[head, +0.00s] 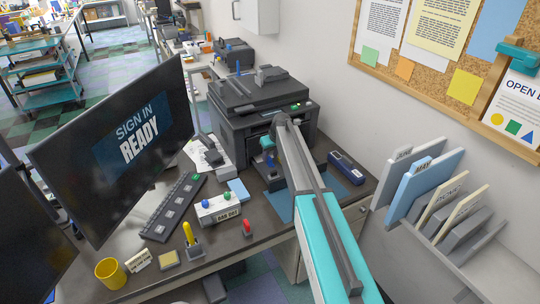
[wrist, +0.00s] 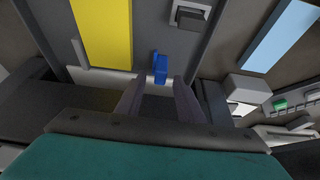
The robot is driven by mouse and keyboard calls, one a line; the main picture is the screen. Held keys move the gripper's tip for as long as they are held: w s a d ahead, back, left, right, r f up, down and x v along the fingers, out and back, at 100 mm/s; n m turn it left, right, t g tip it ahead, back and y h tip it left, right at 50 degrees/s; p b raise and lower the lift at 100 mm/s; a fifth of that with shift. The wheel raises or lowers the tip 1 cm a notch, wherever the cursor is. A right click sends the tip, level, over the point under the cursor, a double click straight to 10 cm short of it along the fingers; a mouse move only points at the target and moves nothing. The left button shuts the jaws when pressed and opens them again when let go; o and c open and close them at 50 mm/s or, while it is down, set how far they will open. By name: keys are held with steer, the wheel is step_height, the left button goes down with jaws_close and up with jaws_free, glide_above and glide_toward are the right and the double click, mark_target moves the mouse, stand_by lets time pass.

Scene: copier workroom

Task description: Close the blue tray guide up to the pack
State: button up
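The blue tray guide (wrist: 160,68) is a small upright blue tab in the wrist view, in a dark tray. A flat yellow piece (wrist: 103,35), which looks like the pack, lies to its left with a dark gap between them. My gripper (wrist: 158,84) is open. Its two dark fingers stand apart, with the blue guide just beyond and between their tips; I cannot tell if either touches it.
A white button box (head: 217,208), a dark key strip (head: 173,207) and a monitor (head: 118,150) stand left of my arm. A dark blue device (head: 346,167) lies to the right on the desk. A rack with upright folders (head: 424,185) is further right.

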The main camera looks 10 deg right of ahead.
steer(key=shift+w+a+f, duration=0.1)
steer(key=shift+w+f, duration=0.1)
steer(key=shift+f, duration=0.35)
jaws_close()
steer(key=shift+w+d+b, duration=0.2)
steer(key=shift+d+b, duration=0.05)
steer(key=shift+d, duration=0.4)
steer(key=shift+w+d+b, duration=0.2)
steer(key=shift+w+d, duration=0.05)
steer(key=shift+d, duration=0.45)
steer(key=shift+w+d+b, duration=0.2)
steer(key=shift+d+b, duration=0.05)
steer(key=shift+d, duration=0.4)
jaws_free()
steer(key=shift+s+r, duration=0.1)
steer(key=shift+r, duration=0.05)
